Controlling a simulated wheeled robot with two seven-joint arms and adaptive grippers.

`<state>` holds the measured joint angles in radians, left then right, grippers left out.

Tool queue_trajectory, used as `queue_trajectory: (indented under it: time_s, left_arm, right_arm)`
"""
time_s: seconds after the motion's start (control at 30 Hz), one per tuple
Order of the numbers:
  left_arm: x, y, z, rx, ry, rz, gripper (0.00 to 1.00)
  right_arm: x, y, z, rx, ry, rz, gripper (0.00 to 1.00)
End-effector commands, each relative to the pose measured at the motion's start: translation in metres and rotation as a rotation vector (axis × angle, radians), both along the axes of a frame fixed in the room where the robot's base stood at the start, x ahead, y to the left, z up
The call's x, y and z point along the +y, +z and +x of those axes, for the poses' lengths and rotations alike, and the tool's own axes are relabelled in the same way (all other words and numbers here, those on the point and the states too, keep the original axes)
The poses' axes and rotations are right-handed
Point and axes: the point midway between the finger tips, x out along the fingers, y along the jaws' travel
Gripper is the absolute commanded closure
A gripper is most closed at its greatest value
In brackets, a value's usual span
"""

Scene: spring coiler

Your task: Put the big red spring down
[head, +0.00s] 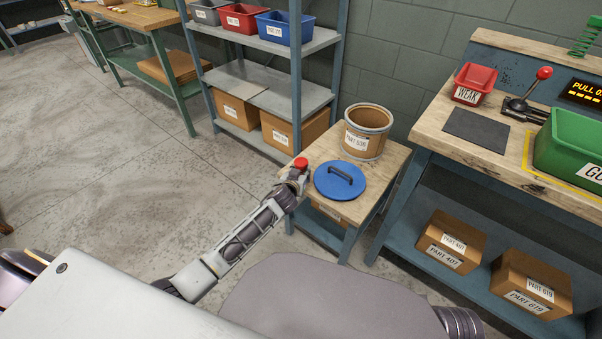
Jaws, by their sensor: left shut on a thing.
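My left gripper (297,178) is at the near left edge of the small wooden-topped table, left of the blue lid. It is shut on a small red thing (301,163), which I take as the big red spring. Only its top shows above the fingers, and its coils cannot be made out. Whether it touches the table cannot be told. My right gripper is out of view.
The small table (394,160) carries a round container (367,138) and a blue lid (340,182) with a dark handle. On the right, a workbench (440,127) holds a red "WEAK" bin (473,84), a grey mat (476,131), a red-knobbed lever (543,74) and a green bin (572,140).

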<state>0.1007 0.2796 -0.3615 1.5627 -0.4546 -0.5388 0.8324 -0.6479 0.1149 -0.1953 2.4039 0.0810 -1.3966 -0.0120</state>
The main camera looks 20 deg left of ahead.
Motion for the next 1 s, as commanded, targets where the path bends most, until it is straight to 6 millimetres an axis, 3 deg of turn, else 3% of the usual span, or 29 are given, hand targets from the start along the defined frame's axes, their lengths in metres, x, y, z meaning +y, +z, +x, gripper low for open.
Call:
queue_trajectory:
  time_s: [0.27, 0.3, 0.43, 1.0]
  left_arm:
    - [0.0, -0.002, 0.0, -0.001, 0.0, -0.001, 0.97]
    - [0.0, -0.003, 0.0, 0.0, 0.0, 0.0, 0.61]
    - [0.0, -0.002, 0.0, 0.0, 0.0, 0.0, 0.44]
    - [0.0, 0.001, -0.003, 0.001, 0.0, 0.0, 0.43]
  right_arm:
    - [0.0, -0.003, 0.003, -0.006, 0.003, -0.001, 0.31]
    - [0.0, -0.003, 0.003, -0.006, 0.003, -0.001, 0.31]
    - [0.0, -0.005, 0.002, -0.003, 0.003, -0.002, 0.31]
    - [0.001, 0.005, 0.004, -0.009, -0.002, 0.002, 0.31]
